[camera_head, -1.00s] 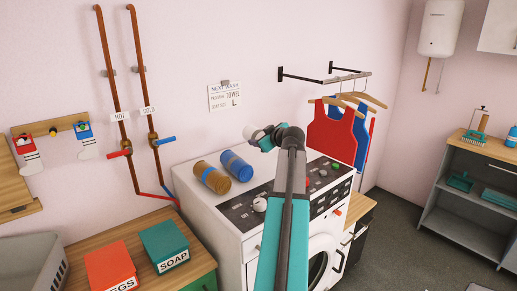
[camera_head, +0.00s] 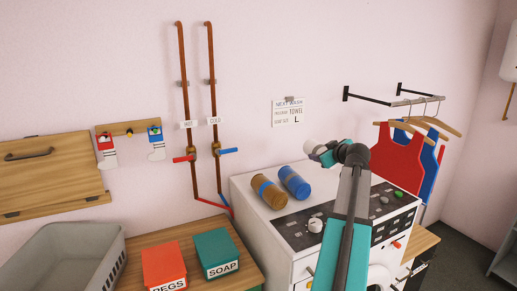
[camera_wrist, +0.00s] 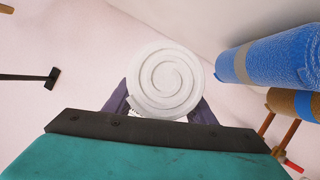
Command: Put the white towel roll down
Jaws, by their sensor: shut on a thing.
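The white towel roll (camera_wrist: 165,82) is held in my gripper (camera_wrist: 160,108), its spiral end facing the wrist camera. In the head view the white towel roll (camera_head: 312,146) shows at the tip of my gripper (camera_head: 326,154), in front of the wall and near the washing machine's back right part. The gripper is shut on the roll, which appears raised above the machine top. The arm hides part of the machine's top and front.
A brown roll (camera_head: 268,191) and a blue roll (camera_head: 294,182) lie side by side on the white washing machine (camera_head: 245,205). Red and blue shirts (camera_head: 397,155) hang to the right. A grey basket (camera_head: 65,260) and red and green boxes (camera_head: 216,250) stand left.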

